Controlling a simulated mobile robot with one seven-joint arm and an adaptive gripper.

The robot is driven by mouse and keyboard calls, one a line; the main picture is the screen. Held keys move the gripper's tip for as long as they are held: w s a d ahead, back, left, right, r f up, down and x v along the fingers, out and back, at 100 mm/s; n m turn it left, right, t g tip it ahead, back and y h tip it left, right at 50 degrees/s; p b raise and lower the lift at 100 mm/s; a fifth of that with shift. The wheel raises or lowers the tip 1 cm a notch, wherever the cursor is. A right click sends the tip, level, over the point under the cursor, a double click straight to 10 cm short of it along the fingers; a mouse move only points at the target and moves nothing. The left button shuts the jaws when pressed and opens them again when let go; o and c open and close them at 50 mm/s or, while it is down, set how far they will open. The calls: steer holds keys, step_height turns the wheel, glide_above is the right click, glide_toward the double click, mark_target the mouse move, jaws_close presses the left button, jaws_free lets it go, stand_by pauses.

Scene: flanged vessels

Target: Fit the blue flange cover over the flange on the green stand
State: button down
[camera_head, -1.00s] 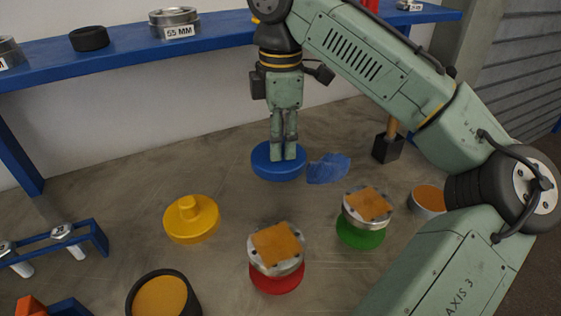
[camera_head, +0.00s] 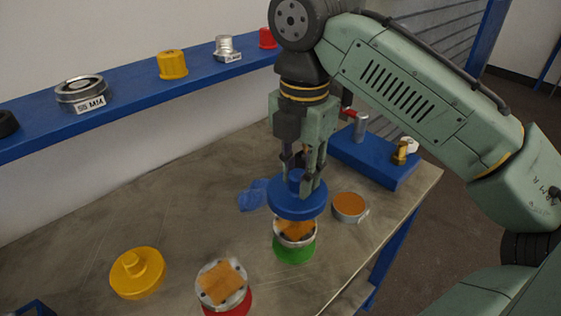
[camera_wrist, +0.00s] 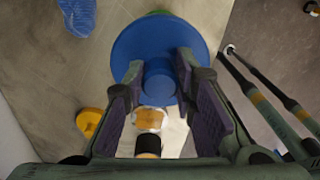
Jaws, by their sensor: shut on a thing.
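The blue flange cover (camera_head: 296,200) is a wide disc with a knob on top. My gripper (camera_head: 302,180) is shut on the knob and holds the cover up, roughly level. In the head view the cover is just above the flange (camera_head: 296,232) on the green stand (camera_head: 294,250), hiding part of it. An orange-brown square patch shows on the flange top. I cannot tell how wide the gap is. In the wrist view the cover (camera_wrist: 137,45) fills the space between the fingers, and only an edge of the green stand (camera_wrist: 158,12) shows past it.
A red stand (camera_head: 232,303) with a patched flange and a yellow cover (camera_head: 137,273) are at left. A round orange-topped container (camera_head: 349,207) stands close right. A blue cloth (camera_head: 253,194) lies behind left. A blue fixture block (camera_head: 375,158) is at the back right.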

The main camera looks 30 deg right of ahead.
stand_by(0.4)
steer(key=b, duration=0.2)
glide_above(296, 222)
steer(key=shift+f, duration=2.3)
steer(key=shift+p, duration=0.8)
steer(key=shift+f, duration=0.2)
steer(key=shift+f+b, duration=0.95)
steer(key=shift+f, duration=1.05)
steer(key=c, duration=1.2)
jaws_free()
steer(key=shift+c, duration=0.2)
